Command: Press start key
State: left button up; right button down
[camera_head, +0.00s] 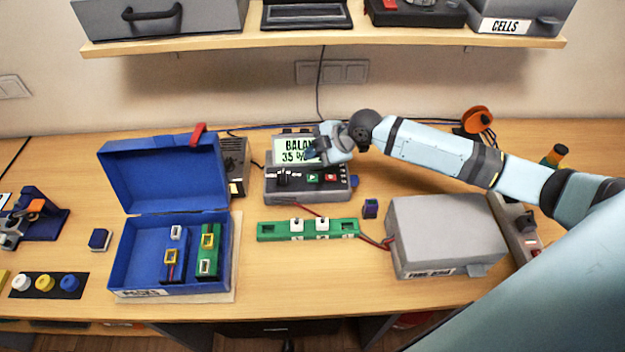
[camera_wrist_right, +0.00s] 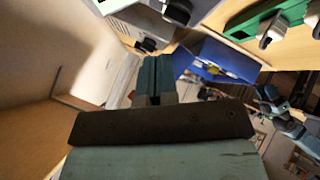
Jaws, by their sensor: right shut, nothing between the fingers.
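The grey charger box (camera_head: 305,190) stands at the back middle of the table. Its lit display (camera_head: 290,150) reads "BALAN" and "35 %", with its right part covered by my right gripper. A green key (camera_head: 312,177) and a red key (camera_head: 330,178) show on the panel below the display. My right gripper (camera_head: 319,154) is over the right part of the charger, above the keys. It looks apart from the keys, but the gap is hard to judge. In the right wrist view its fingers (camera_wrist_right: 153,78) are together and empty. My left gripper is not clearly seen.
A green strip (camera_head: 308,229) with white plugs lies in front of the charger. An open blue case (camera_head: 170,225) stands left, a grey box (camera_head: 440,235) right. A shelf (camera_head: 330,37) overhangs the back. Bare table lies in front of the strip.

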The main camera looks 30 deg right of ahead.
jog(key=b, duration=0.3)
send_over(313, 179)
notch_tip(313, 179, down, 5)
jog(key=shift+f, duration=0.2)
jog(key=shift+f+b, duration=0.35)
jog(key=shift+f, duration=0.05)
dwell(0.9)
dwell(0.4)
jog(key=shift+f, duration=0.4)
